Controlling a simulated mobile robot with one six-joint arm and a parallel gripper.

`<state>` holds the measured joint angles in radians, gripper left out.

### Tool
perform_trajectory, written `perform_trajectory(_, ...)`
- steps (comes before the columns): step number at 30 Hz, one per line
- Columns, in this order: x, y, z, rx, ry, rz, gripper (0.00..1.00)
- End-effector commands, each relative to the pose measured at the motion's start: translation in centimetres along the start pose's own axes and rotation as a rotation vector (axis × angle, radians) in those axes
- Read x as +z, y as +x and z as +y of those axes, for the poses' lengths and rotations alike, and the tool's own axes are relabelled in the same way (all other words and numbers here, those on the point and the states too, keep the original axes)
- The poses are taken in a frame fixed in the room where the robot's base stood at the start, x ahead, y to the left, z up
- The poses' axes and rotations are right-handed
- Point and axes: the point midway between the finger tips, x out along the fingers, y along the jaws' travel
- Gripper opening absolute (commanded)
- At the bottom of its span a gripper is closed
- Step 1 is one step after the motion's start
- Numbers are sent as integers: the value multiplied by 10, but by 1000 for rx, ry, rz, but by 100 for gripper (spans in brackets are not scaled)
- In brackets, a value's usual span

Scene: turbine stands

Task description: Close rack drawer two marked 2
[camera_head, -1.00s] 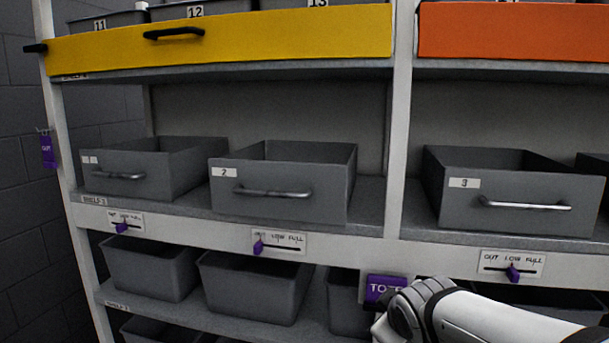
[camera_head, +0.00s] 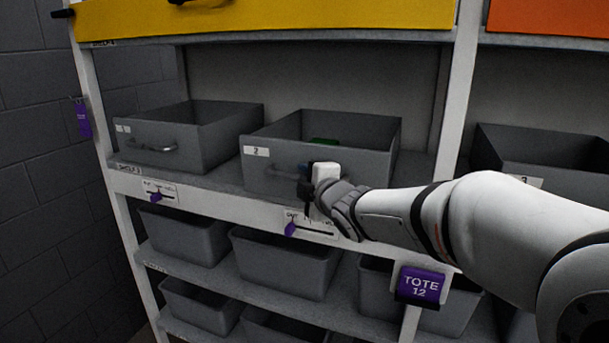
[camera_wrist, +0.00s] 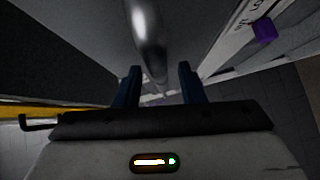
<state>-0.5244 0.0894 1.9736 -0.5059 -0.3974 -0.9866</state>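Rack drawer two (camera_head: 365,168) is a grey open-topped drawer with a white label reading 2 (camera_head: 256,151). It sits on the middle shelf, its front near the shelf's front edge. Its bar handle (camera_head: 282,173) is partly hidden behind my gripper (camera_head: 307,188), which is at the drawer front. In the wrist view, the two dark blue fingers of my gripper (camera_wrist: 157,88) are apart. The metal handle (camera_wrist: 150,40) runs along the gap between them; I cannot tell whether they touch it. Something green (camera_head: 322,140) shows inside the drawer.
Another grey drawer (camera_head: 150,150) stands left of drawer two, and drawer 3 (camera_head: 540,160) is right of the upright. Slider plates, including one with a purple knob (camera_head: 291,230), line the shelf edge below. A purple TOTE 12 tag (camera_head: 420,286) hangs lower right.

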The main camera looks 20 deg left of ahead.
Motion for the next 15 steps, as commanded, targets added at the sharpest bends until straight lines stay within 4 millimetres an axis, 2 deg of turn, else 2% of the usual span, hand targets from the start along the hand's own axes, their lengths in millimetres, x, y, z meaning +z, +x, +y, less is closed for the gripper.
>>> perform_trajectory(6, 0, 15, 0, -1, 1, 0, 36)
perform_trajectory(14, 0, 16, 0, 0, 1, 0, 36)
perform_trajectory(15, 0, 16, 0, 0, 1, 0, 34)
